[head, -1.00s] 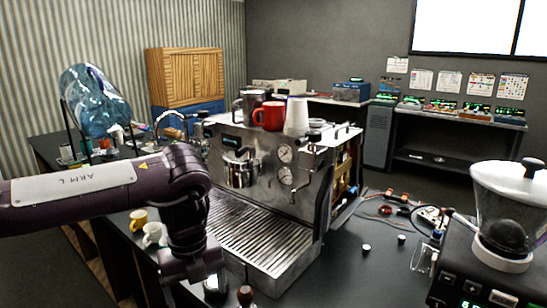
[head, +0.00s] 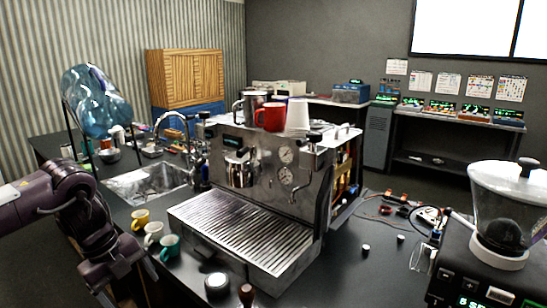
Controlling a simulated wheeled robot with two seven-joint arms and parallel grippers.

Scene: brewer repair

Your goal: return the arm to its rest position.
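My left arm comes in from the left edge, bent downward, with my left gripper (head: 128,280) low at the left, near the counter's front edge. The gripper is left of the teal cup (head: 169,246) and well apart from the espresso machine (head: 245,215). Its fingers are dark and partly cut off by the lower picture edge, so whether they are open or shut does not show. I see no object in it. My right gripper is not in view.
A yellow cup (head: 140,219) and a white cup (head: 153,233) stand by the machine's drip tray. A round dark-rimmed piece (head: 217,284) and a wooden-handled tool (head: 246,294) are at the front. A sink (head: 150,182) lies behind. A grinder (head: 500,220) stands right.

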